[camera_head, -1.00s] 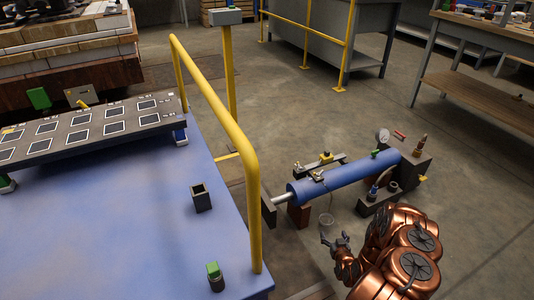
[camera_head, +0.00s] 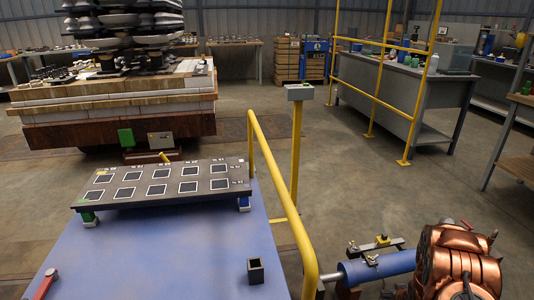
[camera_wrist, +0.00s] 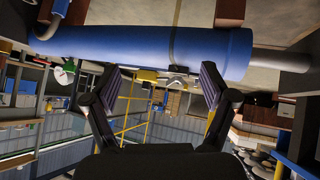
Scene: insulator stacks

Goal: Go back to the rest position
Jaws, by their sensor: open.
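My gripper (camera_wrist: 162,92) shows in the wrist view with its two fingers spread wide apart and nothing between them. In the head view my copper-coloured arm is folded at the lower right, and the gripper itself cannot be made out there. The wrist view is turned over, with a blue cylinder (camera_wrist: 140,48) lying across its upper part beyond the fingers. That cylinder also shows in the head view (camera_head: 378,266), partly hidden behind my arm.
A yellow rail (camera_head: 282,195) edges the blue table (camera_head: 165,255) on its right. A panel of dark squares (camera_head: 160,184) and a small dark box (camera_head: 256,271) stand on that table. Insulator stacks (camera_head: 130,38) stand at the back left. Open floor (camera_head: 345,185) lies beyond the rail.

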